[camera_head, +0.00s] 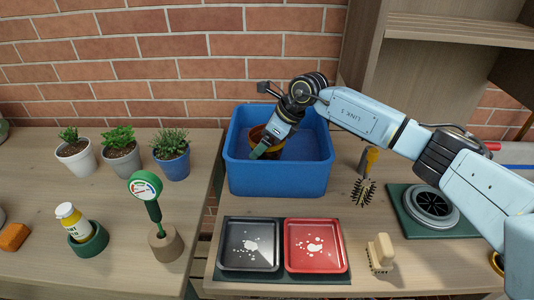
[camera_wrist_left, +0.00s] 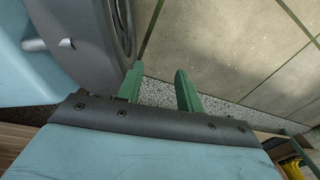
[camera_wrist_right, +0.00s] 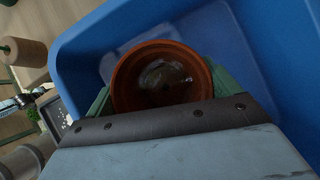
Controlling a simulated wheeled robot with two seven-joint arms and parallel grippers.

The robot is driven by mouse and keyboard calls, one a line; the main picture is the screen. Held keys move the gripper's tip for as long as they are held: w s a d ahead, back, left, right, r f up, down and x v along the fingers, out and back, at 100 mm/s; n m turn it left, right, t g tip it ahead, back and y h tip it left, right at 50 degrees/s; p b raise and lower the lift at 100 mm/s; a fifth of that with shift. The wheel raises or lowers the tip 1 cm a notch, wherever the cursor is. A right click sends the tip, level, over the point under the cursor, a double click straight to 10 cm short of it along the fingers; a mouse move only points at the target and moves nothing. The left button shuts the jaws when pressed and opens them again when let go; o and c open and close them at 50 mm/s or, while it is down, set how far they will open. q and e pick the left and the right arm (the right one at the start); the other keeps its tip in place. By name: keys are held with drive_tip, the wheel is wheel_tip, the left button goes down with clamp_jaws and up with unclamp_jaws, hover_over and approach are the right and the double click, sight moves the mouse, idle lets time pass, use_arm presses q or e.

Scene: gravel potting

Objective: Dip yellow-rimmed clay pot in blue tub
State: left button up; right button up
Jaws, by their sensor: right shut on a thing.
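The blue tub (camera_head: 278,180) stands at the back of the right table, against the brick wall. My right gripper (camera_head: 262,150) reaches down into it and is shut on the clay pot (camera_head: 255,134). In the right wrist view the round brown clay pot (camera_wrist_right: 160,78) sits between the green fingers, its mouth facing the camera, with the blue tub (camera_wrist_right: 225,45) walls around it. A little yellow shows near the pot in the head view, but the arm hides most of it. I cannot tell whether the pot touches the tub floor. My left gripper (camera_wrist_left: 160,88) is open and empty, over the floor.
Black (camera_head: 250,244) and red (camera_head: 314,246) trays lie in front of the tub. A dark-bristled brush (camera_head: 364,190), a block brush (camera_head: 380,253) and a round sieve (camera_head: 431,205) are to the right. Potted plants (camera_head: 120,152) and a gauge (camera_head: 146,187) stand on the left table, across a gap.

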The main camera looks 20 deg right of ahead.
drive_tip(key=shift+r, duration=0.45)
use_arm(q)
drive_tip(key=d+r+h+p, duration=0.1)
drive_tip(key=d+r+p, duration=0.6)
drive_tip(key=r+p, duration=0.1)
drive_tip(key=shift+s+n, duration=0.3)
drive_tip(key=shift+s, duration=0.05)
use_arm(e)
wheel_tip(320, 180, up, 12)
use_arm(q)
drive_tip(key=shift+a+r, duration=0.1)
drive_tip(key=shift+a, duration=0.05)
idle(0.6)
use_arm(e)
drive_tip(key=shift+r, duration=0.1)
idle(0.4)
use_arm(q)
wheel_tip(320, 180, up, 2)
drive_tip(key=shift+p, duration=1.15)
use_arm(e)
wheel_tip(320, 180, up, 3)
drive_tip(key=shift+f, duration=0.1)
